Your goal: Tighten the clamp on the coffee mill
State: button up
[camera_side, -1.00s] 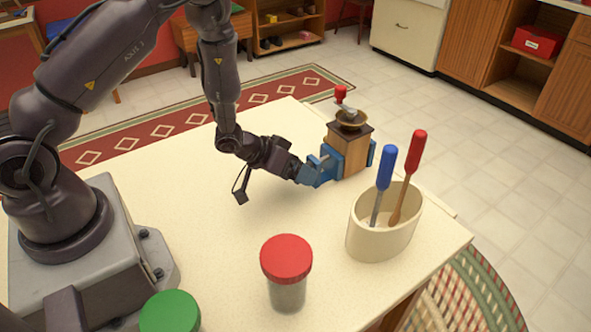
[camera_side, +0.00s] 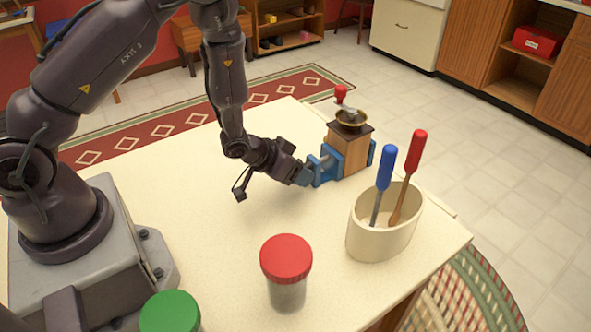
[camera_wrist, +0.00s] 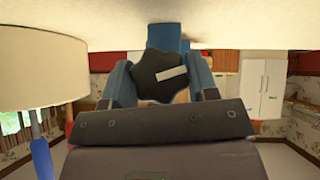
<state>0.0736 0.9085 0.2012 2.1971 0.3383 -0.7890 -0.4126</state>
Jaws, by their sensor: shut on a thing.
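The coffee mill (camera_side: 347,150) stands upright at the table's far right, with a wooden body, a brass bowl and a red-knobbed crank (camera_side: 341,93). The blue clamp (camera_side: 328,165) has a jaw on either side of the mill; its blue frame also shows in the wrist view (camera_wrist: 183,47). My gripper (camera_side: 303,176) is at the clamp's left side. In the wrist view, my gripper (camera_wrist: 161,78) is shut on a dark lobed knob (camera_wrist: 150,66) with a white bar mark, one finger on each side. The knob cannot be made out in the side view.
A cream holder (camera_side: 377,238) with a blue-handled and a red-handled tool stands in front of the mill, near the table's right edge. A red-lidded jar (camera_side: 286,262) and a green-lidded jar (camera_side: 170,314) stand nearer the front. The table's middle is clear.

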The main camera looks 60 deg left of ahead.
jog(key=y, duration=0.1)
jog(key=m+y, duration=0.2)
jog(key=y, duration=0.1)
jog(key=shift+d, duration=0.25)
jog(key=m+y, duration=0.2)
jog(key=y, duration=0.1)
jog(key=shift+m+t+y, duration=0.3)
jog(key=shift+t+y, duration=0.1)
jog(key=shift+a, duration=0.1)
jog(key=o, duration=0.9)
jog(key=v, duration=1.3)
jog(key=shift+f, duration=0.25)
